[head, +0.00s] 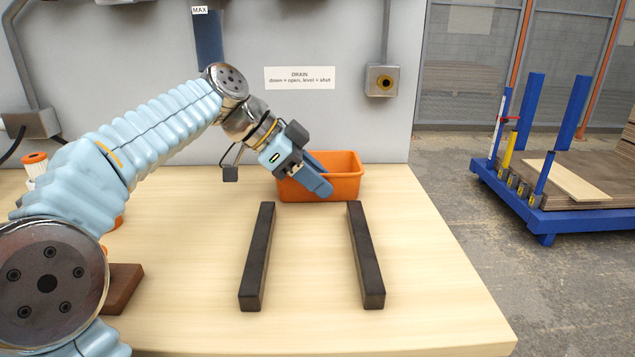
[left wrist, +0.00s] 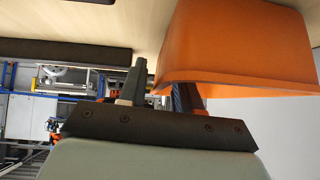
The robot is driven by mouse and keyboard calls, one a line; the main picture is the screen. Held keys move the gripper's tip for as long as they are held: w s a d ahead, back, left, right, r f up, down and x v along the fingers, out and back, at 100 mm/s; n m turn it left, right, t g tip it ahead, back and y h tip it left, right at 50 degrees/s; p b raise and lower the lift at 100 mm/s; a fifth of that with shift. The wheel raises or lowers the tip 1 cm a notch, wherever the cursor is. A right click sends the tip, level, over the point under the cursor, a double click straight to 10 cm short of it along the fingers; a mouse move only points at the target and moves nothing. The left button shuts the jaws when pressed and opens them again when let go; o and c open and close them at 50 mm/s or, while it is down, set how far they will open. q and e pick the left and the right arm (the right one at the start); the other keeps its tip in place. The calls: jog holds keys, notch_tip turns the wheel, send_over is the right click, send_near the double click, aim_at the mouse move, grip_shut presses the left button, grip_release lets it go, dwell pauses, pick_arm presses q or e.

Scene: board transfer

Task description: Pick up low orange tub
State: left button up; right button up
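The low orange tub (head: 345,186) stands on the light wooden table, behind two dark bars. My left gripper (head: 318,174) is at the tub's left front part, its blue fingers overlapping the tub in the head view. In the left wrist view, the tub (left wrist: 240,45) fills the upper right. One finger of my left gripper (left wrist: 160,88) shows clear of the tub there, and the other is partly hidden behind the orange wall. The fingers are apart with a gap between them. I cannot tell whether either touches the tub. My right gripper is not in view.
Two dark bars (head: 258,255) (head: 366,255) lie on the table (head: 430,290) in front of the tub. A brown block (head: 122,287) lies at the left, by my arm. A grey panel with a drain label (head: 299,77) rises behind. A blue cart (head: 560,215) stands beyond the table at right.

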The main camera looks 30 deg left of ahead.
pick_arm(q)
grip_shut()
jog(key=shift+r, duration=0.15)
